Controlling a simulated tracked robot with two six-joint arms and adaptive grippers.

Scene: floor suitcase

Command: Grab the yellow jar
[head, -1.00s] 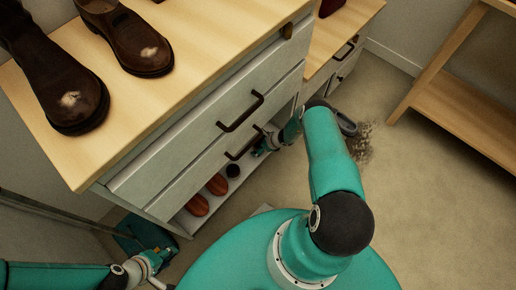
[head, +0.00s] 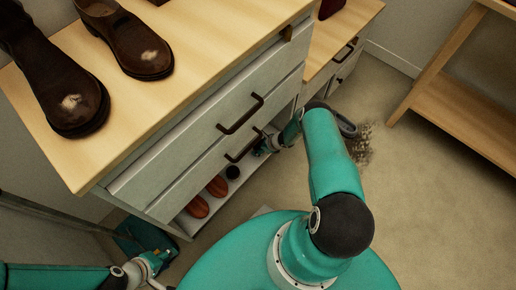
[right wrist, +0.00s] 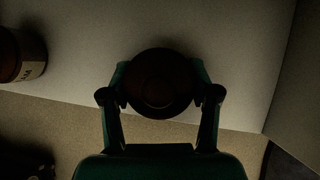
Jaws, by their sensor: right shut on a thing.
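In the right wrist view my right gripper (right wrist: 157,88) is shut on a dark round jar (right wrist: 158,82), seen end-on. It is too dark there to tell whether this jar is yellow. In the head view my right gripper (head: 262,147) reaches in at the cabinet's low open shelf, below the lower drawer, and the held jar is hidden. Another dark jar with a pale label (right wrist: 22,56) stands at the left in the right wrist view, apart from the gripper. My left gripper (head: 162,260) is low at the left in the head view; its fingers are too small to read.
The cabinet's drawer fronts (head: 190,155) overhang the shelf. Several reddish-brown shoes (head: 197,207) and a small dark round thing (head: 233,172) are on it. Brown boots (head: 135,45) stand on top. A teal dustpan-like thing (head: 130,238) is near my left gripper. Dirt (head: 362,145) lies on open floor.

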